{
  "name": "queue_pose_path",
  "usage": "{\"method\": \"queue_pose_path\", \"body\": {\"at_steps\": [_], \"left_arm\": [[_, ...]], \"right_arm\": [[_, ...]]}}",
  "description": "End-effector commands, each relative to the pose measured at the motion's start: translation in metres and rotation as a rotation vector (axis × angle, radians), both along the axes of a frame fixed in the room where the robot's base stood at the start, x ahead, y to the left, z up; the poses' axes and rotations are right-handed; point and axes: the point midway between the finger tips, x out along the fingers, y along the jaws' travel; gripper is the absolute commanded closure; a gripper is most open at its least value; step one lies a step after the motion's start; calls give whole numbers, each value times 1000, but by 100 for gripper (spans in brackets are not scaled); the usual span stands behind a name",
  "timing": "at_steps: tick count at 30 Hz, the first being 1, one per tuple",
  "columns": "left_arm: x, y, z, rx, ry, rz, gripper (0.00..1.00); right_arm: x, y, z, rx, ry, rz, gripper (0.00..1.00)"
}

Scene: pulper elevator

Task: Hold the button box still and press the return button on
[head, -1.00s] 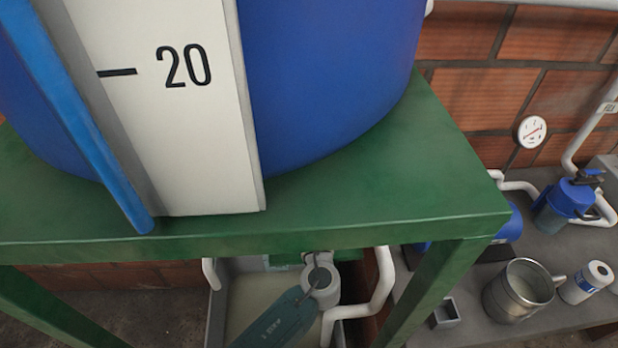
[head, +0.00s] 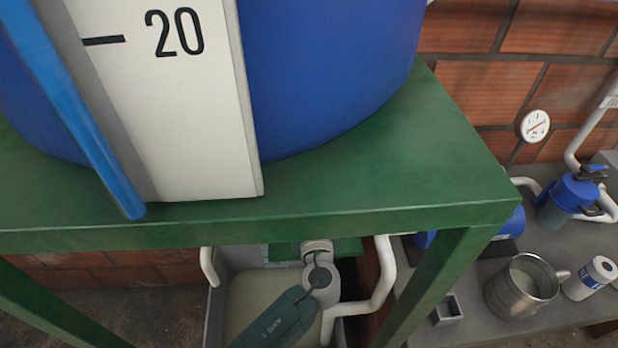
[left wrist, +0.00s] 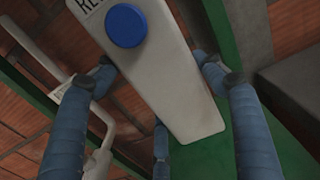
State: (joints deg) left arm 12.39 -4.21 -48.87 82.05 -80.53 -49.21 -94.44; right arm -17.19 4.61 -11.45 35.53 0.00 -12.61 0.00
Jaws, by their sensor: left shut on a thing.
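The button box (left wrist: 165,85) is a long pale grey box, tilted across the left wrist view, with its upper end cut off. A round blue button (left wrist: 126,25) sits on its face, beside partly visible black lettering that starts with "RE". My left gripper (left wrist: 160,70) has its blue-grey fingers around the box, with fingers at both sides and another at the lower edge, shut on it. The button is uncovered, and no finger touches it. Neither gripper nor the box shows in the head view. My right gripper is in no view.
A blue tank (head: 320,75) with a "20" scale board (head: 190,120) stands on a green stand (head: 400,150).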

Motion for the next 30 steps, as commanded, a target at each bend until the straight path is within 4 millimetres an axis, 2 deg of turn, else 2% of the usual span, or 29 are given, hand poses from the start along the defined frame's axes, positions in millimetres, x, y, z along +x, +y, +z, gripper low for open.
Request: {"method": "queue_pose_path", "body": {"at_steps": [30], "left_arm": [[0,0,-20,-1,-3,0,73]], "right_arm": [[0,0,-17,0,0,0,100]]}}
